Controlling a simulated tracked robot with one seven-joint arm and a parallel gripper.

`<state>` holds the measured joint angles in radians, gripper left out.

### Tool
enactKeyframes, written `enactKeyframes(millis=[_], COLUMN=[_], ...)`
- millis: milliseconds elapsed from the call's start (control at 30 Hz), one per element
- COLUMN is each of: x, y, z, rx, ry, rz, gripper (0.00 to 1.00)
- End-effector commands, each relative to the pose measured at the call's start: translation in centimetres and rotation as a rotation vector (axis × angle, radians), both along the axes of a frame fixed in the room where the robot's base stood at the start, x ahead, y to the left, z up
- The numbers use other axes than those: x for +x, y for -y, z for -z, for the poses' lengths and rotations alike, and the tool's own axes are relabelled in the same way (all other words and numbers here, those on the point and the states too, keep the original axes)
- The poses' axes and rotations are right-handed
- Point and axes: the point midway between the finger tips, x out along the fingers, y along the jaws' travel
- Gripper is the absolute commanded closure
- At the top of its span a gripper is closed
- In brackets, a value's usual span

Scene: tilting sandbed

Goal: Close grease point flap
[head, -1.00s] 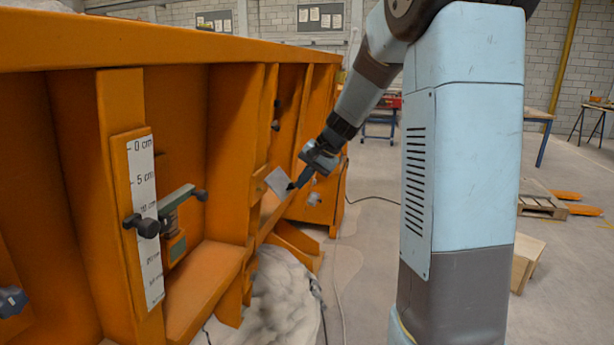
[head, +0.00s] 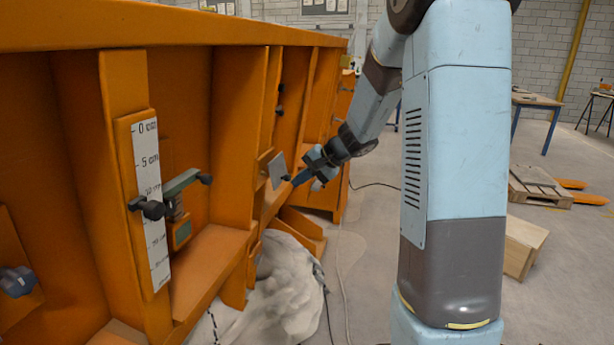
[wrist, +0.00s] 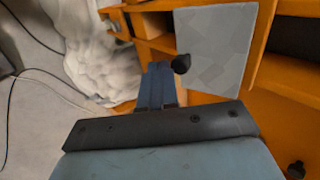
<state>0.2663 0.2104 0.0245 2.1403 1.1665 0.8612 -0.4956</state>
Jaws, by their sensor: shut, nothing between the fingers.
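The grease point flap (head: 277,170) is a small grey plate standing out from the orange sandbed wall in the head view. In the wrist view the flap (wrist: 215,45) fills the upper middle, with a dark round knob (wrist: 181,64) at its lower left edge. My gripper (head: 294,182) is shut and empty, its blue fingers pointing at the flap's edge by the knob. In the wrist view my fingers (wrist: 157,82) lie just left of the knob. I cannot tell whether they touch it. What lies behind the flap is hidden.
The orange sandbed wall (head: 235,120) with ribs runs along the left.

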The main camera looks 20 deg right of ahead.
Motion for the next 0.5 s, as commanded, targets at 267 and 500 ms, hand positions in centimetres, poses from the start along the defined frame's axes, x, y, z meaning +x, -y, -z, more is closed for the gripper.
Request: enactKeyframes(millis=[267,500], x=[0.7,1.2], y=[-1.1,-1.8], z=[1.4,2.0], rx=[0.000,0.000], ry=[-0.001,-0.001], rz=[-0.001,0.001], gripper=[1.00,1.00])
